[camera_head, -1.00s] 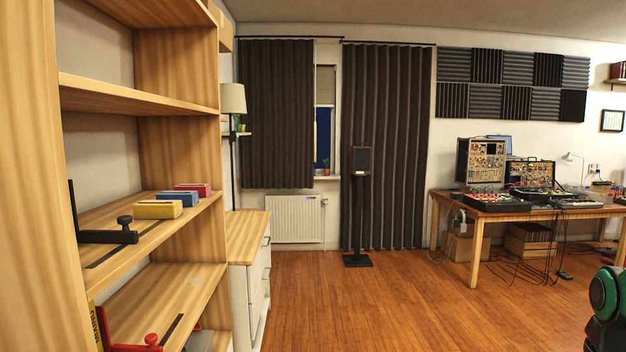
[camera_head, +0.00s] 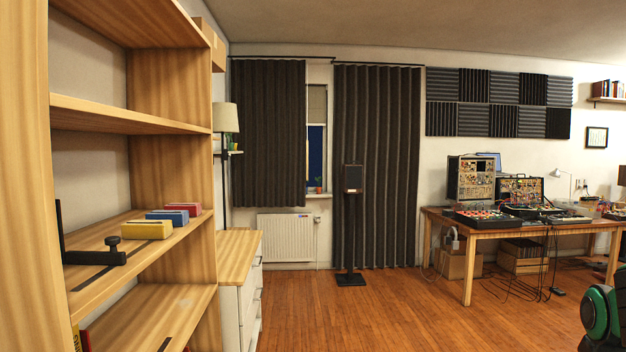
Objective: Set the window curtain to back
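Dark grey curtains hang from a rod at the window on the far wall. The left curtain (camera_head: 268,135) is short and ends just above the radiator. The right curtain (camera_head: 392,160) is long and reaches nearly to the floor. A narrow gap between them shows the window (camera_head: 316,145), with a light blind in its upper part and dark blue glass below. The curtains are well away from me, across the room. My gripper is not in view. A green and black part at the lower right looks like my arm.
A wooden shelf unit (camera_head: 170,90) stands close on the left, holding yellow, blue and red blocks and a black bracket. A drawer cabinet (camera_head: 240,258) is behind it. A speaker on a stand (camera_head: 353,180) stands before the right curtain. A desk (camera_head: 480,232) is right. Middle floor is clear.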

